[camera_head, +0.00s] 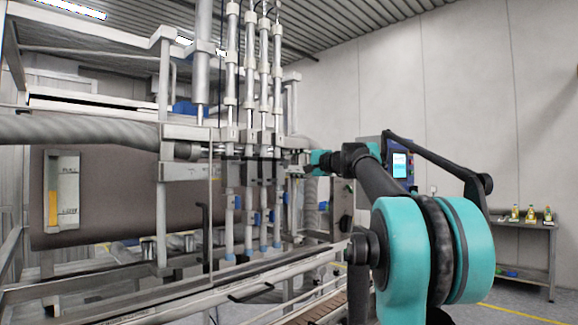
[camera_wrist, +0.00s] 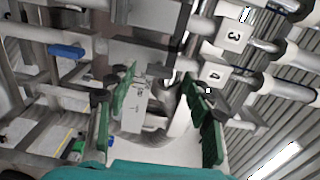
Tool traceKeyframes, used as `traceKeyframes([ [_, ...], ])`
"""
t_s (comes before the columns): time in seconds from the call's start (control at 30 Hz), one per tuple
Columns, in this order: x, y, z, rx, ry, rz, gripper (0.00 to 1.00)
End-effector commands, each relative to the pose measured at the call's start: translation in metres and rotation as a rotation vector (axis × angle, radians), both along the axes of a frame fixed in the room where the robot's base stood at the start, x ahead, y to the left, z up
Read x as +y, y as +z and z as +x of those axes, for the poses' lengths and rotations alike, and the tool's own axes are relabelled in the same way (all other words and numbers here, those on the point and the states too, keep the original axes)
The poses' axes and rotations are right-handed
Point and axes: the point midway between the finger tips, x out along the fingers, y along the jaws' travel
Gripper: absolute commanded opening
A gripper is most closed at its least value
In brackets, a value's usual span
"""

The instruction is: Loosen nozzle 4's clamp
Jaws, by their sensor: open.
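In the wrist view the plate marked 4 (camera_wrist: 215,74) lies just beyond the right finger of my gripper (camera_wrist: 160,82), and the plate marked 3 (camera_wrist: 233,36) is above it. My gripper's green-padded fingers are spread apart, with a pale grey machine part (camera_wrist: 135,108) seen between them. I see no grip on anything. A blue handle (camera_wrist: 66,51) shows at upper left; I cannot tell which nozzle it belongs to. In the head view my gripper (camera_head: 303,158) is beside the right side of the nozzle row (camera_head: 250,200), at the height of the upper bars. Nozzle 4's clamp cannot be told apart surely.
The filler's vertical cylinders (camera_head: 264,60) and steel frame (camera_head: 165,90) stand close together left of my arm. A control panel (camera_head: 400,165) stands behind my arm. A side table (camera_head: 525,226) with bottles is at far right. Floor is free before the table.

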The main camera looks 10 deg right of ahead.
Motion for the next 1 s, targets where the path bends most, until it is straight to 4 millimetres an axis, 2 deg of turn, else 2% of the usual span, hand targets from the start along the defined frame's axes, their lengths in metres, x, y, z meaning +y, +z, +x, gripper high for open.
traceKeyframes([
  [0.2,-0.029,0.000,-0.037,0.000,-0.005,0.000,0.52],
  [0.43,-0.050,0.000,-0.067,0.000,-0.003,0.000,0.52],
  [0.63,-0.056,0.000,-0.077,-0.001,-0.001,-0.001,0.52],
  [1.0,-0.056,0.000,-0.077,-0.001,0.000,-0.001,0.52],
])
